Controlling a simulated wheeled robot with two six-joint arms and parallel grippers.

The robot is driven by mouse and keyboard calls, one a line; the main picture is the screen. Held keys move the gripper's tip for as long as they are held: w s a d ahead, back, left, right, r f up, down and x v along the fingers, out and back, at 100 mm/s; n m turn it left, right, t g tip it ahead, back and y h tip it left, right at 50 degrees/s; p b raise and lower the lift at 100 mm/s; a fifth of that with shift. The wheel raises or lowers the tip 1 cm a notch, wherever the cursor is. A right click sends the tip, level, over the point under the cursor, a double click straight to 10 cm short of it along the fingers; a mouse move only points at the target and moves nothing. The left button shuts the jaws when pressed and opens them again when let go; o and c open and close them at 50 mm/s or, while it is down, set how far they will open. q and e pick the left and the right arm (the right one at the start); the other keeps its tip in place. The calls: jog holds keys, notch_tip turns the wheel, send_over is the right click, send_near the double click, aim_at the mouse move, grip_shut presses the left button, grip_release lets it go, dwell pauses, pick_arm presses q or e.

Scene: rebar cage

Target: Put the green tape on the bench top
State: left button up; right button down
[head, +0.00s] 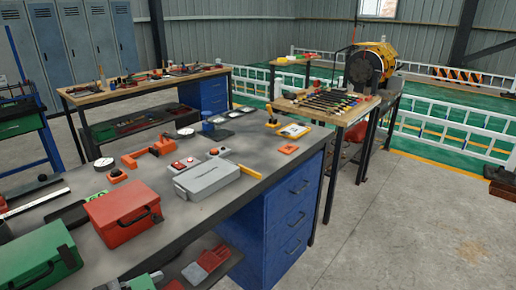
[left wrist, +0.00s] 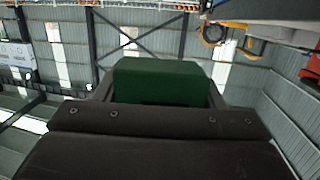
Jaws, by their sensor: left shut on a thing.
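My left gripper (left wrist: 160,92) shows in the left wrist view, shut on a dark green block-like piece, the green tape (left wrist: 161,82). The tape sits between the fingers, and its lower part is hidden behind the gripper body. The grey bench top (head: 190,222) fills the near left of the head view. Neither gripper shows in the head view, so the left gripper's place relative to the bench is unclear. My right gripper is in no view.
The bench top holds a green toolbox (head: 38,258), a red toolbox (head: 122,216), a grey case (head: 207,180) and orange tools (head: 148,152). Bare room lies along its front edge and near the orange square (head: 289,149). A wooden table (head: 335,112) with tools stands behind.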

pick_arm(q)
jog(key=shift+a+r+n+t+y, duration=0.1)
jog(key=shift+r+n+t+y, duration=0.05)
jog(key=shift+n+t+y, duration=0.95)
jog(key=shift+a+r+n+t+y, duration=0.1)
jog(key=shift+n+t+y, duration=0.8)
jog(key=shift+n+y, duration=0.35)
jog(key=d+r+m+g+h, duration=0.3)
jog(key=d+m+g+h, duration=0.1)
jog(key=d, duration=0.3)
jog(key=d+r+m+g+h, duration=0.3)
jog(key=d+r+m+g, duration=0.1)
jog(key=d, duration=0.3)
jog(key=shift+w+d+f+m+g, duration=0.15)
jog(key=shift+w+f+m+g, duration=0.55)
jog(key=shift+m+g, duration=1.15)
jog(key=shift+w+d+f+m+g, duration=0.1)
jog(key=shift+w+f+m+g, duration=0.2)
jog(key=shift+f+m+g, duration=1.55)
jog(key=shift+w+d+m+g, duration=0.15)
jog(key=shift+w+m+g, duration=0.6)
jog(key=shift+g, duration=2.05)
